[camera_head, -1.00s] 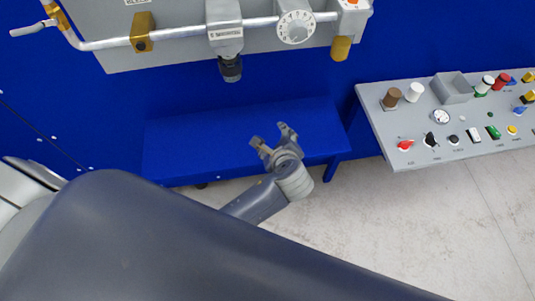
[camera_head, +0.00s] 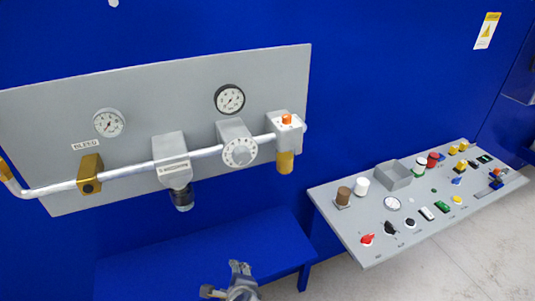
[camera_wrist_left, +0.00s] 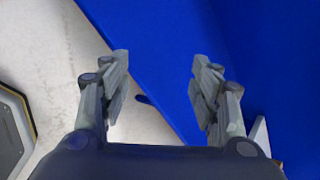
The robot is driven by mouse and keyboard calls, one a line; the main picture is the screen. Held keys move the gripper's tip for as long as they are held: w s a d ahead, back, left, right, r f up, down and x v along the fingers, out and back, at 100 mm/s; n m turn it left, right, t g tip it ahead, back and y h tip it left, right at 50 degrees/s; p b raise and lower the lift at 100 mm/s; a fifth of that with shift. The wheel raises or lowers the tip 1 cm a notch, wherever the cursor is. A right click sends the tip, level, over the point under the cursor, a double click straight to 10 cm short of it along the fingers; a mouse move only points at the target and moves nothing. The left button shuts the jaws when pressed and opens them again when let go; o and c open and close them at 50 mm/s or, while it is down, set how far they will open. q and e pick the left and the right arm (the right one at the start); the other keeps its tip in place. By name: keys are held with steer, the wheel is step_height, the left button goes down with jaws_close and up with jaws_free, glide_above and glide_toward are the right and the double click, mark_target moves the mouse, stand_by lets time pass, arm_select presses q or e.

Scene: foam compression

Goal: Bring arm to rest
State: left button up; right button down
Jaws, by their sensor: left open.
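My left gripper (camera_head: 226,280) shows at the bottom edge of the head view, in front of the blue bench (camera_head: 205,250). It also shows in the left wrist view (camera_wrist_left: 160,85), where its two fingers stand wide apart with nothing between them. Blue surface and pale floor lie beyond the fingers. The rest of the left arm is out of the head view. My right gripper is not in either view.
A grey panel (camera_head: 60,130) on the blue wall carries a metal pipe, gauges (camera_head: 230,98), valves and a dial (camera_head: 238,152). A sloped grey console (camera_head: 340,220) with knobs and buttons stands at the right. Pale floor (camera_head: 420,275) is clear below the console.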

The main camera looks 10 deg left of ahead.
arm_select(q)
steer(key=s+a+r+n+g+h, duration=0.2)
steer(key=s+a+n, duration=0.1)
steer(key=s+n, duration=0.55)
steer(key=s+a+r+n+g+h, duration=0.2)
steer(key=s+n, duration=0.6)
steer(key=s, duration=0.1)
step_height(320, 180, down, 28)
steer(key=s+g, duration=0.1)
steer(key=s, duration=0.2)
steer(key=s+a+f+g, duration=0.1)
steer(key=s+a+f, duration=0.2)
steer(key=s+f, duration=1.1)
steer(key=shift+s+f+g, duration=0.3)
steer(key=shift+s, duration=0.85)
